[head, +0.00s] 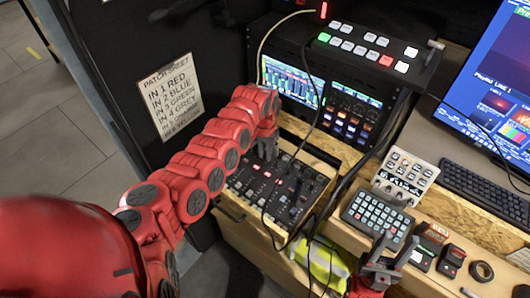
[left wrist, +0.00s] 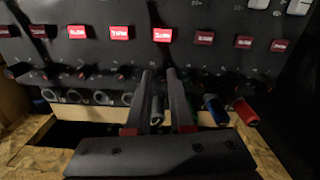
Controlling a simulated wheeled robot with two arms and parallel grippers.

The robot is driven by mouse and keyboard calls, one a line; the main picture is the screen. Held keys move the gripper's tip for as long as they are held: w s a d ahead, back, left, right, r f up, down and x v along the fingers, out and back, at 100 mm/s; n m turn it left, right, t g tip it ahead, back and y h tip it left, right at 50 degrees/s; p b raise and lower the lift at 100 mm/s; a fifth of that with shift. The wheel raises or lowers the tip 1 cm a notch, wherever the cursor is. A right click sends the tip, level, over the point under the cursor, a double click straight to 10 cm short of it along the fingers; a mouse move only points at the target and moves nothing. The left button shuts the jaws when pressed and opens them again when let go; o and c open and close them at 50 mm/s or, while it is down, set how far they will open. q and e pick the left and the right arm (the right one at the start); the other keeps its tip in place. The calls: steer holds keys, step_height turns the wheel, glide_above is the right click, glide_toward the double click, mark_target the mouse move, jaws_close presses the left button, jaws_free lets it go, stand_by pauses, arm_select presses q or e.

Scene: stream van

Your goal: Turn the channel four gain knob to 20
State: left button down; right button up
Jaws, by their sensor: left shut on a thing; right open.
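The channel number and the knob's scale cannot be read. My right gripper (head: 374,272) is open at the lower right, away from the mixer.
Cables hang across the mixer's right side. Plugs, one blue (left wrist: 215,108) and one red (left wrist: 245,112), line its edge. A video switcher (head: 368,47) and screens (head: 293,80) stand behind. A keypad (head: 378,217), a grey knob box (head: 405,176) and a tape roll (head: 481,271) lie right.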

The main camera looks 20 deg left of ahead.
arm_select(q)
steer(key=m, duration=0.4)
steer(key=shift+m, duration=1.3)
steer(key=shift+m+b, duration=0.45)
steer(key=shift+m, duration=0.35)
steer(key=shift+m+b, duration=0.4)
steer(key=shift+m, duration=1.3)
steer(key=c, duration=0.8)
jaws_free()
